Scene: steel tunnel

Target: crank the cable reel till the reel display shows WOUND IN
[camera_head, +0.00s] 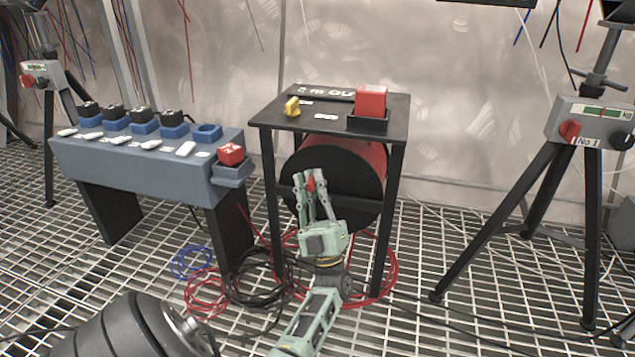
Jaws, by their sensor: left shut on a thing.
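The cable reel (370,165) is a red drum with a black front disc, hung under a black stand in the middle of the view. My left gripper (311,184) is in front of the disc, its fingers shut on a small red crank knob (310,184). The fingers hide most of the knob and any crank arm behind it. The reel display (325,93) is a dark strip at the back of the stand's top. Its white text seems to end in "m OUT"; the first character is unclear. My right gripper is not in view.
A yellow switch (292,106) and a red block (370,102) sit on the stand's top. A grey-blue bench (140,165) with several black-topped blocks stands left. A tripod box (592,122) stands right. Red, black and blue cables (205,290) lie coiled on the grating.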

